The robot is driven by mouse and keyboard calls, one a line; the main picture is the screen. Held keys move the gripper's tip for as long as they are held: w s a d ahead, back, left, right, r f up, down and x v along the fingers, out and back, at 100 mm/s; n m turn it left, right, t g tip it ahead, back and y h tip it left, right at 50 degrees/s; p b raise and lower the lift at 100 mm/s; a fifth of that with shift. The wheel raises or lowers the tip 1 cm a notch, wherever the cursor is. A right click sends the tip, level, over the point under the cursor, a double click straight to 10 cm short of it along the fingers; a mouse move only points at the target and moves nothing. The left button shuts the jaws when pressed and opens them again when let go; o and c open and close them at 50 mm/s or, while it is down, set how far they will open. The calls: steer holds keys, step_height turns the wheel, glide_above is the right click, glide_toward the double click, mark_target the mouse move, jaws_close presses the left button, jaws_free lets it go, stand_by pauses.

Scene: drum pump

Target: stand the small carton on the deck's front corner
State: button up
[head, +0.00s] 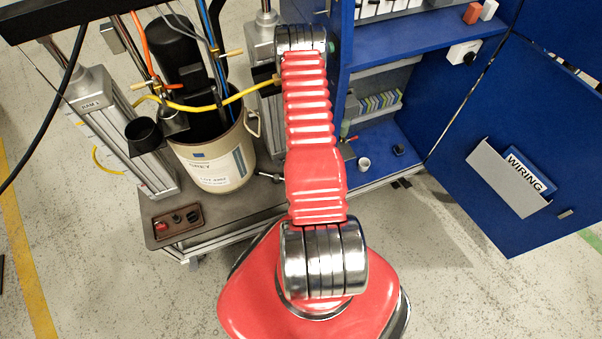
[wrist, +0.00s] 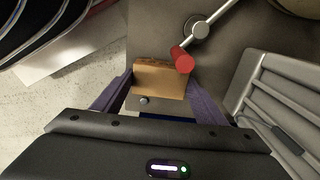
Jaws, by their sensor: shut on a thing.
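In the wrist view the small tan carton (wrist: 159,82) sits between the two purple fingers of my gripper (wrist: 158,90). The gripper is shut on it. Beyond the carton is the grey deck (wrist: 158,30); I cannot tell whether the carton touches it. My red arm hides the gripper and the carton there.
A red-ended lever (wrist: 182,60) lies close beside the carton.

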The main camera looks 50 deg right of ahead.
steer(key=o, duration=1.1)
steer(key=shift+o, duration=0.2)
step_height(320, 180, up, 12)
stand_by(0.9)
steer(key=shift+w+r, duration=0.1)
